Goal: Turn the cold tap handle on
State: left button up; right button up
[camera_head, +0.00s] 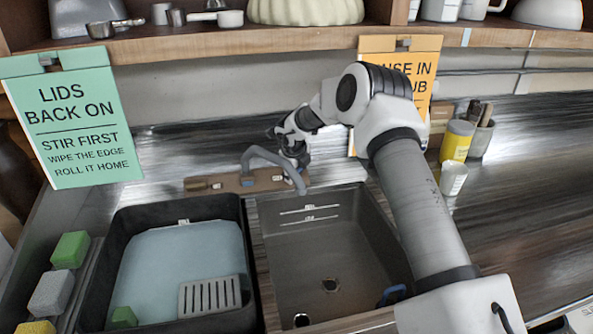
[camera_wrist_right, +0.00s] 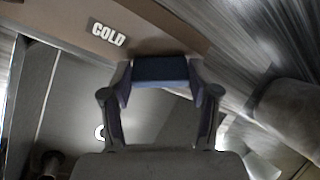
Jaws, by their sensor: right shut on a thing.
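The tap is a grey curved spout (camera_head: 270,157) on a brown plate (camera_head: 228,182) behind the sink. In the wrist view, the cold handle is a dark blue block (camera_wrist_right: 160,70) next to a white COLD label (camera_wrist_right: 108,35). My right gripper (camera_wrist_right: 160,92) has its fingers on either side of the handle and is shut on it. In the head view my right gripper (camera_head: 296,152) is at the right end of the tap plate and hides the handle. My left gripper is not in view.
Below the tap are an empty grey sink (camera_head: 330,255) and, to its left, a black tub (camera_head: 122,255) of pale blue water. A yellow tin (camera_head: 457,142) and a brush pot (camera_head: 481,140) stand to the right. A wooden shelf (camera_head: 190,43) with dishes runs above.

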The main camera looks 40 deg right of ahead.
jog(key=shift+f, duration=0.1)
jog(key=o, duration=1.1)
jog(key=shift+c, duration=0.2)
jog(key=shift+o, duration=0.4)
jog(key=shift+w+f, duration=0.2)
notch_tip(320, 180, up, 10)
jog(key=shift+r, duration=0.1)
